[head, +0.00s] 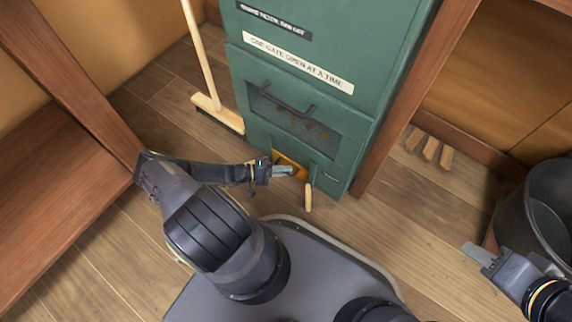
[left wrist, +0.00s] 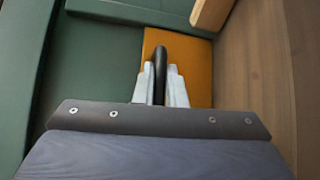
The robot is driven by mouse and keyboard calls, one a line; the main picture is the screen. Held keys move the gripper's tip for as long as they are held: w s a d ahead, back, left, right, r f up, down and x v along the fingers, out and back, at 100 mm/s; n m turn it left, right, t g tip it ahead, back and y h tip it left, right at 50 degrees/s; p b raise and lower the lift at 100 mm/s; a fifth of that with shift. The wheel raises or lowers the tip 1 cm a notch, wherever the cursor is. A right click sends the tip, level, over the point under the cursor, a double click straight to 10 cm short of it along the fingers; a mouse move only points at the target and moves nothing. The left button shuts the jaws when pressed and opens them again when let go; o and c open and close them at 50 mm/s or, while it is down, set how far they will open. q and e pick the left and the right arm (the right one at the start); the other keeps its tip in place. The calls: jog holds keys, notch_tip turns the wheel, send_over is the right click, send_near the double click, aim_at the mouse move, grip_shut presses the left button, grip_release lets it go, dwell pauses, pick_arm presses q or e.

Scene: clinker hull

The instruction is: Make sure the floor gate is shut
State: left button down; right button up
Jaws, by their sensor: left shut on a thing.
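The green cabinet (head: 345,150) stands upright with a label reading "ONE GATE OPEN AT A TIME". Low on its front is an orange panel (head: 281,157), which looks like the floor gate; it also shows in the left wrist view (left wrist: 203,72). My left gripper (head: 292,171) is at this panel, shut on its dark handle (left wrist: 160,65). The fingers hide part of the panel, and I cannot tell if it is fully shut. My right gripper (head: 478,254) is at the right, away from the cabinet, beside a dark bucket; its opening is unclear.
A pale wooden peg (head: 308,197) stands out by the cabinet's lower front. A broom (head: 218,113) leans left of the cabinet. A dark bucket (head: 535,215) and wooden blocks (head: 430,149) are at right. A timber post (head: 75,85) is left of my left arm.

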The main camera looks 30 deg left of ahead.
pick_arm(q)
jog(key=shift+a+f, duration=0.1)
jog(key=shift+f, duration=0.15)
jog(key=c, duration=1.6)
grip_release()
jog(key=shift+o, duration=0.5)
jog(key=p+v, duration=0.1)
jog(key=v, duration=0.6)
jog(key=shift+s+a+r+p, duration=0.15)
jog(key=shift+s+a+p, duration=0.05)
jog(key=shift+s+p, duration=0.1)
